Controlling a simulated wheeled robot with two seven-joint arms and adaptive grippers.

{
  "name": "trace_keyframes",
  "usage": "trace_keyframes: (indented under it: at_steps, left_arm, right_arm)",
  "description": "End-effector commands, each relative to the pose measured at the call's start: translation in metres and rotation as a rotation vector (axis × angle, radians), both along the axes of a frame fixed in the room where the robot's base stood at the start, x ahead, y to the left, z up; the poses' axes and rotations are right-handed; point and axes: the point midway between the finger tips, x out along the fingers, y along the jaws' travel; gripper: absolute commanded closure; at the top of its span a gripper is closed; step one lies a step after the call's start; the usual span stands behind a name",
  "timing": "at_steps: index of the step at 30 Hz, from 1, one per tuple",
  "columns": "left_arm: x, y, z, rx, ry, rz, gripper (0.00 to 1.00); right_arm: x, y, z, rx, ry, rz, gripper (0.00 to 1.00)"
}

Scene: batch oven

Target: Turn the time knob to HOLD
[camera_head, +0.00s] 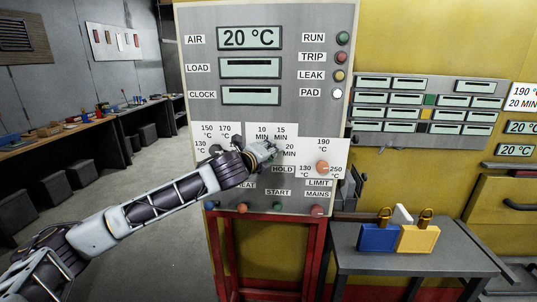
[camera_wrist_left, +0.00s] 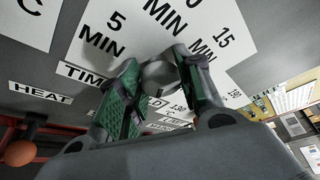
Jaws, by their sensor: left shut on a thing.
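The time knob (camera_wrist_left: 160,74) is a small grey round knob on the grey panel. In the left wrist view it sits between the two green-padded fingers of my left gripper (camera_wrist_left: 156,82), which is shut on it. My left gripper (camera_head: 264,151) reaches the panel from the left in the head view and covers the knob there. The HOLD label (camera_head: 283,169) is just below and right of the gripper. The labels for 10, 15 and 20 MIN lie above and right of it. Where the knob points cannot be told. My right gripper is out of view.
An orange limit knob (camera_head: 322,167) is right of the time knob. Several coloured buttons line the panel's bottom edge, including a red one (camera_head: 317,211). A grey table (camera_head: 420,262) with blue and yellow padlock-like blocks stands at right. The floor at left is free.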

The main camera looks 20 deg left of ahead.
Motion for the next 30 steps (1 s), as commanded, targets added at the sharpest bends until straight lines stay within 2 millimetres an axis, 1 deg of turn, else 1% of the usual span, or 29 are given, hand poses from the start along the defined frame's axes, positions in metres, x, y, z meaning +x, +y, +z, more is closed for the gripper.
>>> trace_keyframes:
  at_steps: [2,3,8,14,18,22,26,30]
  left_arm:
    - [0.0,0.0,-0.001,0.0,0.003,0.001,0.88]
    - [0.0,0.0,-0.001,0.0,0.002,0.0,0.62]
    - [0.0,0.0,-0.001,-0.001,0.002,0.001,0.42]
    - [0.0,0.0,0.0,-0.001,0.0,0.0,0.42]
    - [0.0,0.0,0.0,-0.001,0.0,0.0,0.42]
    - [-0.003,0.0,0.0,0.0,0.0,0.0,0.42]
    - [-0.009,0.001,0.001,0.0,0.0,0.001,0.42]
    - [-0.019,0.003,0.004,0.0,0.0,0.001,0.42]
  right_arm:
    - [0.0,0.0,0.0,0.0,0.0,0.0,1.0]
    - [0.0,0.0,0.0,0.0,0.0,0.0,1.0]
    - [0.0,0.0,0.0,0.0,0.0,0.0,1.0]
    - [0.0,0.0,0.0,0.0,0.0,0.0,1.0]
    - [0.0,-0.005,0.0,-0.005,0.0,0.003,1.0]
    - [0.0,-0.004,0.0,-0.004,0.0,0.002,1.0]
    - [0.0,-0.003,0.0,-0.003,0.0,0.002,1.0]
    - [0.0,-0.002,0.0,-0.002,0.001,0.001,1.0]
